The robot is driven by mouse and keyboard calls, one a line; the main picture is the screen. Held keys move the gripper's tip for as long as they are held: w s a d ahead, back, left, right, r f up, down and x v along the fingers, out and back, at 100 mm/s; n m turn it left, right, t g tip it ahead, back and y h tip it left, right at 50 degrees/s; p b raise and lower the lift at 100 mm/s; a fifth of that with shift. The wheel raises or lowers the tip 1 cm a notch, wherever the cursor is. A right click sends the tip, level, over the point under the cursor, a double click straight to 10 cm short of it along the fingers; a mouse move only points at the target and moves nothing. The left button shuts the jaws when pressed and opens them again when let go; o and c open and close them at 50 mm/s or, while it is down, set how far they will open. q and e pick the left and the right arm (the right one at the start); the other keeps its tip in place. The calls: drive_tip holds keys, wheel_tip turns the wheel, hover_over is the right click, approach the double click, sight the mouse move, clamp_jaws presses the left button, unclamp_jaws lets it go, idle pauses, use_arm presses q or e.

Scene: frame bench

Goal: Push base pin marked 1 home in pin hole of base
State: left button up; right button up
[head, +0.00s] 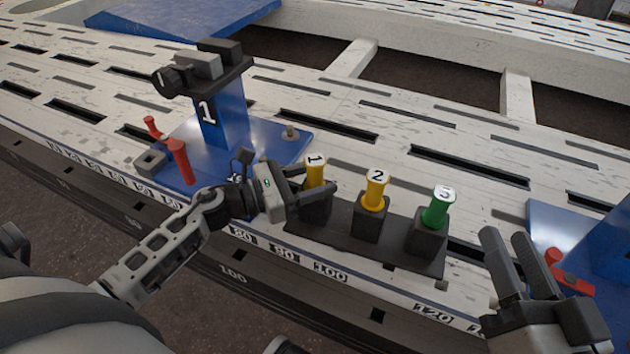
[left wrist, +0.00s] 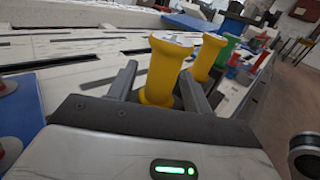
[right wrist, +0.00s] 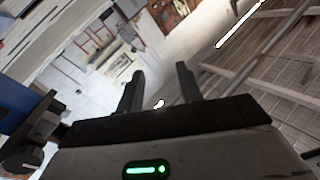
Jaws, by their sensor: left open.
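The yellow base pin marked 1 (head: 316,174) stands upright in the leftmost block of a dark pin rack. My left gripper (head: 308,190) is open, with its fingers on either side of this pin. In the left wrist view the yellow pin (left wrist: 164,70) stands between the two open fingers (left wrist: 160,88). The blue base marked 1 (head: 240,137) lies left of the rack, with a small pin standing on its far right part and red handles at its left. I cannot make out its pin hole clearly. My right gripper (head: 525,265) is open and empty at the right.
The dark rack (head: 400,255) also holds a yellow pin marked 2 (head: 376,190) and a green pin marked 5 (head: 438,208). Another blue base (head: 555,220) with a red handle stands at the right, behind my right gripper. The slotted white bench top is clear behind the rack.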

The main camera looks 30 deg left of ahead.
use_arm(q)
clamp_jaws()
